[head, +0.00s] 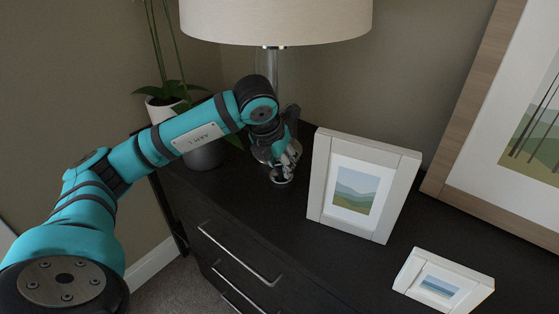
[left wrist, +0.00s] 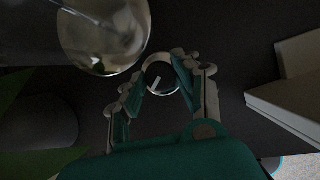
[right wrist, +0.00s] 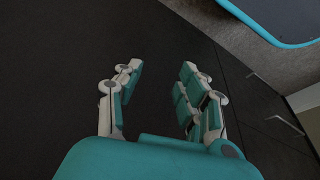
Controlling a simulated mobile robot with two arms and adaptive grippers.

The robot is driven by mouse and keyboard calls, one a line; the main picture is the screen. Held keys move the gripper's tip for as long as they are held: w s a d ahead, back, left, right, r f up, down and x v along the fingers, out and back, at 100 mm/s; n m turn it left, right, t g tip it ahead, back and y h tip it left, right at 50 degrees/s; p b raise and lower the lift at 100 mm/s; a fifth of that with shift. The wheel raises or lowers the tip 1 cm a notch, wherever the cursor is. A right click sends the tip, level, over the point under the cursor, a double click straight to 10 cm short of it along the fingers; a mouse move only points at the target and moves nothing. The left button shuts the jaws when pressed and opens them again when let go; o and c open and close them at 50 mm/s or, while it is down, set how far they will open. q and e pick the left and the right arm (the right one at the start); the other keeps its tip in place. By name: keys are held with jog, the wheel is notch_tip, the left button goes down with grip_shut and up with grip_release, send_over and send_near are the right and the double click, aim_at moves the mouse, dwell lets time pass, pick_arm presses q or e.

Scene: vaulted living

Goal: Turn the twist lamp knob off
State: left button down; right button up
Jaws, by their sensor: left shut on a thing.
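The lamp has a wide beige shade (head: 275,22) and a glass stem (head: 271,66), and it stands on the dark dresser. The round twist knob (head: 281,176) sits low at the front of the lamp, just under my left gripper (head: 284,160). In the left wrist view, the knob (left wrist: 158,76) shows a metal rim and a pale bar, between the fingertips of my left gripper (left wrist: 160,88). The left gripper is shut on it. The glass lamp body (left wrist: 105,35) is beside it. My right gripper (right wrist: 158,80) is open and empty. Whether the lamp is lit is hard to tell.
A white picture frame (head: 318,185) stands right of the knob, with a smaller frame (head: 410,268) nearer the front. A large wooden frame (head: 470,105) leans at the right. A potted orchid (head: 165,109) stands behind my left arm. The dresser top (head: 330,262) is bare along its front.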

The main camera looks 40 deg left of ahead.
pick_arm(q)
jog(key=n+y, duration=0.1)
jog(key=n, duration=0.2)
jog(key=shift+d+n+g, duration=0.15)
jog(key=shift+n+g, duration=0.15)
jog(key=shift+n+g+y+p, duration=0.35)
jog(key=shift+n+y, duration=0.35)
jog(key=shift+n, duration=1.1)
jog(key=c, duration=0.9)
grip_release()
jog(key=shift+c, duration=0.2)
jog(key=shift+w, duration=0.1)
